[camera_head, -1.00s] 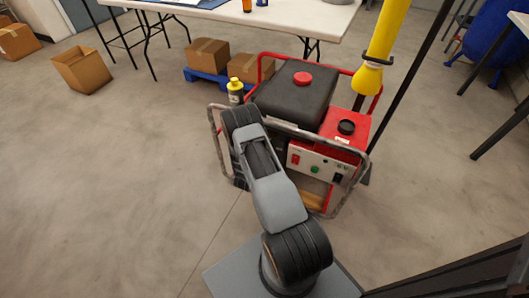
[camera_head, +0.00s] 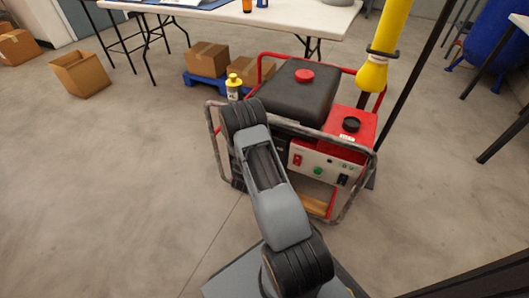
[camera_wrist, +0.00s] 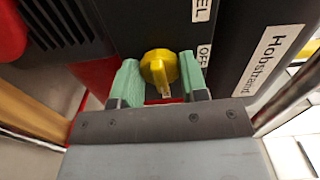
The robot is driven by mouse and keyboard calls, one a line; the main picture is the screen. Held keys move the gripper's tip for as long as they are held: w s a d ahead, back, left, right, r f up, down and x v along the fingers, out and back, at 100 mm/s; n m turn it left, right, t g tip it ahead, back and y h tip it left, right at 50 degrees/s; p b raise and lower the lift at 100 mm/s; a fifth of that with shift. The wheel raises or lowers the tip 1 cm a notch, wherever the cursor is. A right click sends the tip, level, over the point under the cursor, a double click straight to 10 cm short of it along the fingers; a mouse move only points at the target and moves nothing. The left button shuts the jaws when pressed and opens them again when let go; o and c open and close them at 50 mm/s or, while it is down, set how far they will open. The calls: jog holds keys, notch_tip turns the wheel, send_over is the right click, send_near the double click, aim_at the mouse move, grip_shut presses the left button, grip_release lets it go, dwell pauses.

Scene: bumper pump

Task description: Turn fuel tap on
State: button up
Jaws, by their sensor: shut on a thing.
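The yellow fuel tap (camera_wrist: 160,70) sits on the dark face of the machine in the wrist view. A partly visible label reading "OF…" (camera_wrist: 204,56) is to its right. My gripper (camera_wrist: 161,82) has its two green fingers around the tap, one on each side, shut on it. The tap's lighter handle tip points down in the picture, towards the gripper body. In the head view the red and black machine (camera_head: 305,90) stands on the floor in a tubular frame. My arm hides the tap and the gripper there.
A frame bar (camera_wrist: 278,102) runs close on the right in the wrist view. A white table (camera_head: 300,18) is behind.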

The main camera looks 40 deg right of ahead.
jog(key=shift+m, duration=0.4)
jog(key=o, duration=0.9)
jog(key=p+v, duration=0.2)
jog(key=v, duration=1.1)
jog(key=shift+s+a, duration=0.25)
jog(key=shift+a, duration=0.05)
